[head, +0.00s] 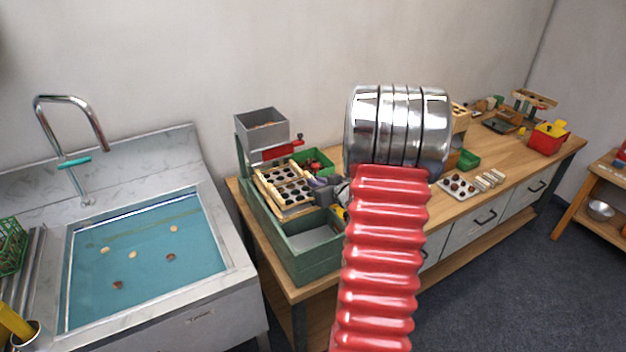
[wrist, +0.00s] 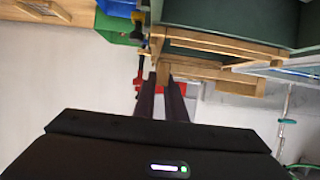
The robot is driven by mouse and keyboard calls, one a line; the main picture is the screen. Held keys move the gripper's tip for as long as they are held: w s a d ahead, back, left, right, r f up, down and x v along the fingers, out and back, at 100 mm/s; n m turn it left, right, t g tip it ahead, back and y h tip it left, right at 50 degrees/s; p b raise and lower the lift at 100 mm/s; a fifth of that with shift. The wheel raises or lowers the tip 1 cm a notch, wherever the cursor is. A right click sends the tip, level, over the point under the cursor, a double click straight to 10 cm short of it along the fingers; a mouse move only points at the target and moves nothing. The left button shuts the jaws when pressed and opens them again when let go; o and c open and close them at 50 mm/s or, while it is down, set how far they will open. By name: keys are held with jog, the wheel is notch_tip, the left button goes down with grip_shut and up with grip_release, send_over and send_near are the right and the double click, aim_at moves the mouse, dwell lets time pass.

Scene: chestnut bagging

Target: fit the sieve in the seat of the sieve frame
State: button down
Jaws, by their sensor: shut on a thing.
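The sieve (head: 287,190) is a wooden frame with dark round holes. In the head view it sits over the green sieve frame (head: 262,212), below the grey hopper, and looks slightly tilted. My gripper (head: 321,185) is at the sieve's right side, partly hidden by my arm. In the wrist view my dark fingers (wrist: 161,88) are shut on a wooden piece of the sieve (wrist: 163,72), and wooden bars of the sieve run right from there beside the green wall of the sieve frame (wrist: 235,20). Whether the sieve rests in the seat cannot be told.
A grey hopper (head: 262,132) stands above the sieve, with a red lever (head: 283,149) close under it. A green bin (head: 317,160) with red contents is just behind. The sink (head: 150,255) is at left. A tray of chestnuts (head: 457,187) lies further right.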

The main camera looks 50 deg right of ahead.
jog(key=shift+f, duration=0.4)
jog(key=shift+s+f, duration=0.15)
jog(key=shift+s, duration=0.1)
dwell(0.5)
jog(key=shift+f, duration=0.4)
dwell(0.6)
jog(key=c, duration=1.7)
grip_release()
jog(key=shift+c, duration=0.2)
jog(key=shift+o, duration=0.4)
jog(key=shift+o, duration=0.9)
jog(key=shift+s, duration=0.1)
